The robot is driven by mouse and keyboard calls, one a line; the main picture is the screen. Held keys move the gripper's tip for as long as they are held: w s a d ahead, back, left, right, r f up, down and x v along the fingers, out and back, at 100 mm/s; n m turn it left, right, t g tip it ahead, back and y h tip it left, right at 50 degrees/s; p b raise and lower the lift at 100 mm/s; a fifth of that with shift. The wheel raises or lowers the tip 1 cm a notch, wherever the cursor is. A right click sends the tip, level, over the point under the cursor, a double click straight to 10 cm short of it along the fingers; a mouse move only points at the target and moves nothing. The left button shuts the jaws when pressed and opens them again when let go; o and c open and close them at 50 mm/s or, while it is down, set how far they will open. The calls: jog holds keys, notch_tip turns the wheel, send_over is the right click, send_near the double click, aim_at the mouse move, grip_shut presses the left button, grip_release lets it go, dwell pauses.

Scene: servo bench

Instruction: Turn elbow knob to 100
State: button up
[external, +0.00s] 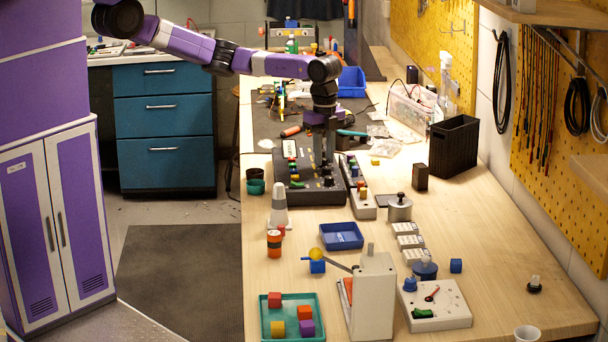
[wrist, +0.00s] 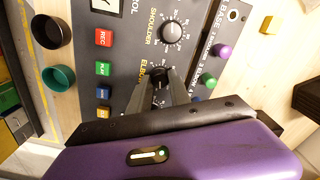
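The dark control panel (external: 310,192) lies on the bench below my gripper (external: 328,165). In the wrist view the panel (wrist: 125,60) shows a black shoulder knob with a pale top (wrist: 174,28) and a dial ring. The elbow knob (wrist: 159,84) is black and sits between the fingers of my gripper (wrist: 160,76). The fingers point down at it, one on each side, with no clear gap. The fingers hide most of the elbow dial and part of its label, so its reading cannot be made out.
Coloured buttons, with red REC (wrist: 103,37) and green (wrist: 102,69) among them, line one panel side. A second strip has purple (wrist: 222,51) and green (wrist: 209,79) knobs. Black (wrist: 50,31) and green (wrist: 59,78) cups stand beside the panel. A blue tray (external: 342,236) lies nearer the camera.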

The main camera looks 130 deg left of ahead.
grip_shut()
jog(key=shift+d+r+n+p, duration=0.1)
jog(key=shift+n+p, duration=1.65)
jog(key=shift+n, duration=0.45)
jog(key=n, duration=0.3)
jog(key=shift+n, duration=2.2)
